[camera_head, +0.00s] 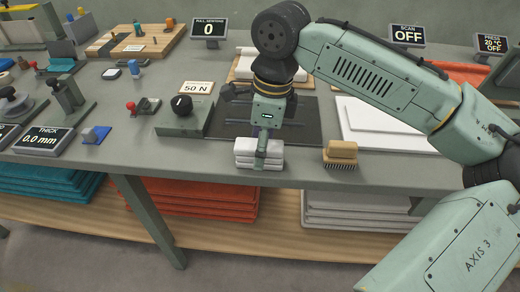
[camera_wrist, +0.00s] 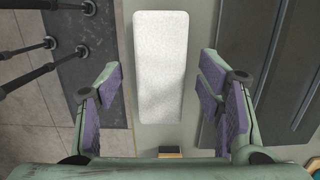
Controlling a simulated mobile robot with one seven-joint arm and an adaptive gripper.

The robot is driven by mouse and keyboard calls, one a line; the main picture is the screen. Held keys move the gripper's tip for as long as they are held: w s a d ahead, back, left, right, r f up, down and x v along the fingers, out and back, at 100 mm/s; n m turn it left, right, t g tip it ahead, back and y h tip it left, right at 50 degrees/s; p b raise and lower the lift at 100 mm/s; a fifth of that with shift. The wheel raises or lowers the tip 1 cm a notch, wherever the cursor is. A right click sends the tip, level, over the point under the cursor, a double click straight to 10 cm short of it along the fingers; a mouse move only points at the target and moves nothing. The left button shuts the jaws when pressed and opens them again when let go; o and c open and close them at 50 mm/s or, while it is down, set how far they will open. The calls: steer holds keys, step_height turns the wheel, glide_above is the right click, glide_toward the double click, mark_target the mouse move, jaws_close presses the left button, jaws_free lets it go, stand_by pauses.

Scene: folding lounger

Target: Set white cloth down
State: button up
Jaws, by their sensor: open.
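The white cloth (camera_head: 244,154) is a folded, layered bundle lying on the workbench (camera_head: 300,176) close to its front edge. My gripper (camera_head: 262,140) is directly above it, and one finger hangs down in front of its near side. In the wrist view the cloth (camera_wrist: 160,65) shows as a long white rectangle between the two spread fingers of my gripper (camera_wrist: 160,88). There is a visible gap on each side, so the fingers do not appear to touch it. The far finger is hidden in the head view.
A wooden brush (camera_head: 341,153) stands just right of the cloth. A grey dial box (camera_head: 185,118) is to the left and a dark plate (camera_head: 305,125) lies behind. White sheets (camera_head: 385,125) lie further right. Folded stacks fill the shelf below.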

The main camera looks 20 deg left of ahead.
steer(key=shift+a+f, duration=0.15)
steer(key=shift+f, duration=0.95)
steer(key=c, duration=1.2)
steer(key=shift+r, duration=0.1)
steer(key=shift+c, duration=0.2)
